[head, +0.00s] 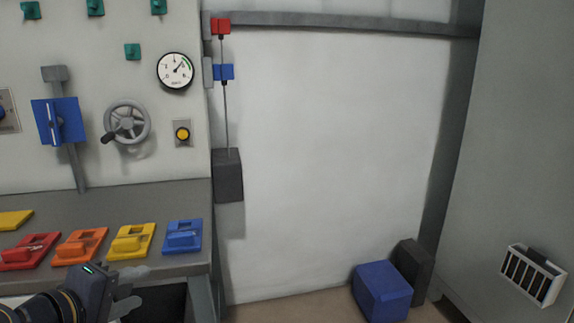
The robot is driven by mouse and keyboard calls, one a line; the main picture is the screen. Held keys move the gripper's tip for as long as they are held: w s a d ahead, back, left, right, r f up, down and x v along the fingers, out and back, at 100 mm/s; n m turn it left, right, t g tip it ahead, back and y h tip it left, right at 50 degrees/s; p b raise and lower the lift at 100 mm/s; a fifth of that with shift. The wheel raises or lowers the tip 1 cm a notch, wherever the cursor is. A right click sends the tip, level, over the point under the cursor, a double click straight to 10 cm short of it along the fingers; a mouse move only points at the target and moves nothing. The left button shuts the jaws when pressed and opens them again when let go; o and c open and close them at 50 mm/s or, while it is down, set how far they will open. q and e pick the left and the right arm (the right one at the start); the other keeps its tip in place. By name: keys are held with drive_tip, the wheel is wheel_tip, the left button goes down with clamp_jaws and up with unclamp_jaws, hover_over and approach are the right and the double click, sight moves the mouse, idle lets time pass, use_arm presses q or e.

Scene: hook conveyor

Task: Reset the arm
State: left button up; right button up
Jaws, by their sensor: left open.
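My left gripper (134,289) is at the lower left of the head view, in front of the workbench edge. Its fingers are apart, point right and hold nothing that I can see. It shows just below the yellow block (132,241) and the blue block (183,236) on the bench, apart from them as far as I can tell. My right gripper does not show.
The grey bench (130,197) carries coloured blocks, including an orange one (80,246) and a red one (29,251). A dark weight (228,176) hangs beside the panel from a rail (340,23). A blue box (382,290) stands on the floor.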

use_arm(q)
drive_tip(key=s+d+f+m+g, duration=0.2)
drive_tip(key=s+f+m+g, duration=0.1)
drive_tip(key=s+f+m, duration=0.4)
drive_tip(key=s+d+f+m+g, duration=0.3)
drive_tip(key=s+f+m+g, duration=0.1)
drive_tip(key=s+f, duration=0.5)
wheel_tip(320, 180, up, 33)
drive_tip(key=p, duration=3.3)
drive_tip(key=shift+w+a+r, duration=0.15)
drive_tip(key=shift+w+a, duration=0.05)
drive_tip(key=shift+a, duration=0.05)
drive_tip(key=shift+w, duration=0.1)
